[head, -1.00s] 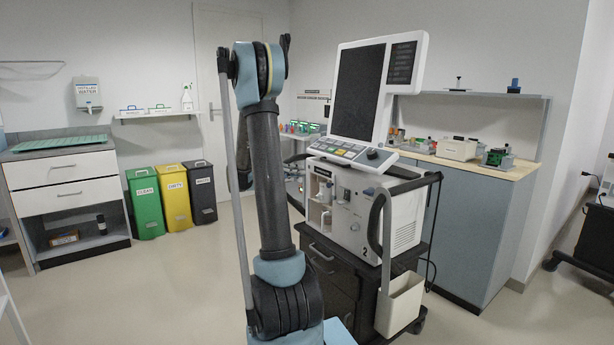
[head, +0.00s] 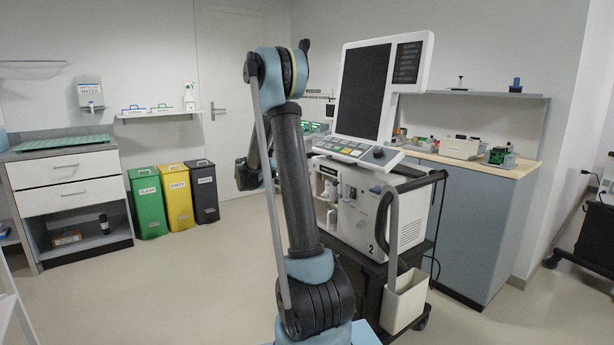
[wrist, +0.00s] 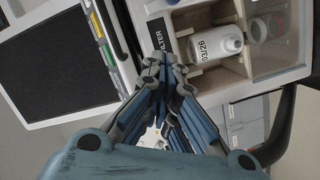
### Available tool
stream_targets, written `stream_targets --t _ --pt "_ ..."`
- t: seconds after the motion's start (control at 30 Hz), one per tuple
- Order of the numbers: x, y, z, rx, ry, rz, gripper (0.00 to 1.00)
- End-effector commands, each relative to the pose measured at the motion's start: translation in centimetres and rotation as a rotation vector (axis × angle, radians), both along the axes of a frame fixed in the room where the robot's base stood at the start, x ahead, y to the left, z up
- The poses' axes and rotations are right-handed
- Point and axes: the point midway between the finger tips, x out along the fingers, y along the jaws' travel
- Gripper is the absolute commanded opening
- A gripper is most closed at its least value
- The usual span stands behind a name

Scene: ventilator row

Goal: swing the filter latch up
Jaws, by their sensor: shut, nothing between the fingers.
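The ventilator (head: 397,213) stands on a dark cart, with its screen on top. In the wrist view its dark FILTER label (wrist: 158,36) lies just beyond my fingertips. Beside it is an open-fronted compartment holding a white bottle (wrist: 215,45) marked 03/26. My gripper (wrist: 163,64) is shut and empty, its tips close to the label and the compartment's edge; I cannot tell whether they touch. I cannot make out the filter latch; my fingers hide part of that area.
The cart's dark handle (head: 386,225) curves up beside the ventilator, and a white bin (head: 404,300) hangs below it. Green, yellow and dark waste bins (head: 176,198) stand at the back left. A counter (head: 470,168) with small items is behind. The floor at left is clear.

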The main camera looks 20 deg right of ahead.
Motion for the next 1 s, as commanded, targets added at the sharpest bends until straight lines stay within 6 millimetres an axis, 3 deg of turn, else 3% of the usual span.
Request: stream_targets --t 0.43,0.7,1.0 --pt "0.8 -7.5 -0.9 0.000 0.000 0.002 0.00" --pt "-2.0 -8.0 -2.6 0.000 -0.001 0.004 0.00" --pt "-2.5 -8.1 -2.9 0.000 -0.001 0.004 0.00"
